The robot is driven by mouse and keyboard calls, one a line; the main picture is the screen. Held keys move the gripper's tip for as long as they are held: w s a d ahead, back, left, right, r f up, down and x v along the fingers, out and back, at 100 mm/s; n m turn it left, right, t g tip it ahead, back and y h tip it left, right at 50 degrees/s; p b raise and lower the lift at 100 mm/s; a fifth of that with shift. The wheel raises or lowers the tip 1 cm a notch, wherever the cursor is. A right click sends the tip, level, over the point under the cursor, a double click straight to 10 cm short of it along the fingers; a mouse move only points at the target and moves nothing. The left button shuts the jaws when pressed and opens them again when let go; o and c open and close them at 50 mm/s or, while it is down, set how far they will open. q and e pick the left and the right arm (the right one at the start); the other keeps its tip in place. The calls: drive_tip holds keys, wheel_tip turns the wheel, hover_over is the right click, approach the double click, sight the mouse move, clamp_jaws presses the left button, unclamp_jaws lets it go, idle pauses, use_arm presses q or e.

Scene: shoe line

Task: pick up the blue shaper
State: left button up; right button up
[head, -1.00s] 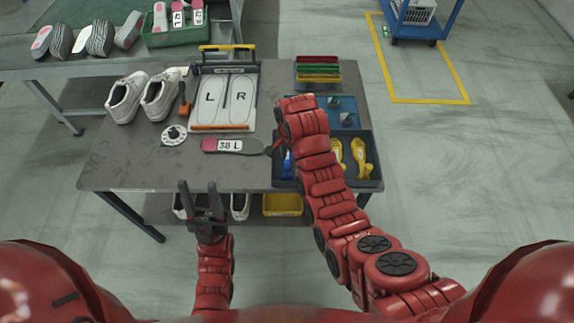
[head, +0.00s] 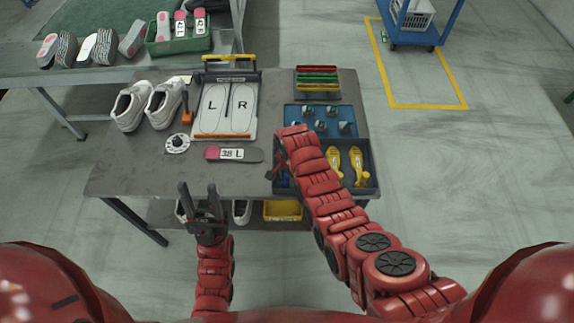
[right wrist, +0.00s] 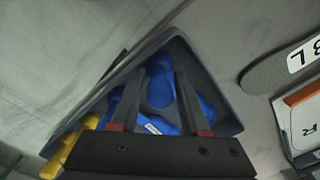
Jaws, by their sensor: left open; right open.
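The blue shapers (right wrist: 158,92) lie in a dark grey bin (right wrist: 225,115) in the right wrist view. There appear to be two blue pieces, partly overlapping, with a white label on one. My right gripper (right wrist: 160,72) is open, its two fingers spread over the blue pieces; whether they touch is unclear. In the head view my right gripper (head: 273,172) is at the left side of the bin (head: 368,180), where the arm hides most of the blue. My left gripper (head: 203,192) is open and empty, in front of the table's near edge.
Yellow shapers (head: 356,163) lie in the bin's right part. A blue tray (head: 348,128) with metal pieces is behind.

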clamp_jaws()
drive_tip(key=shift+r, duration=0.15)
idle(0.4)
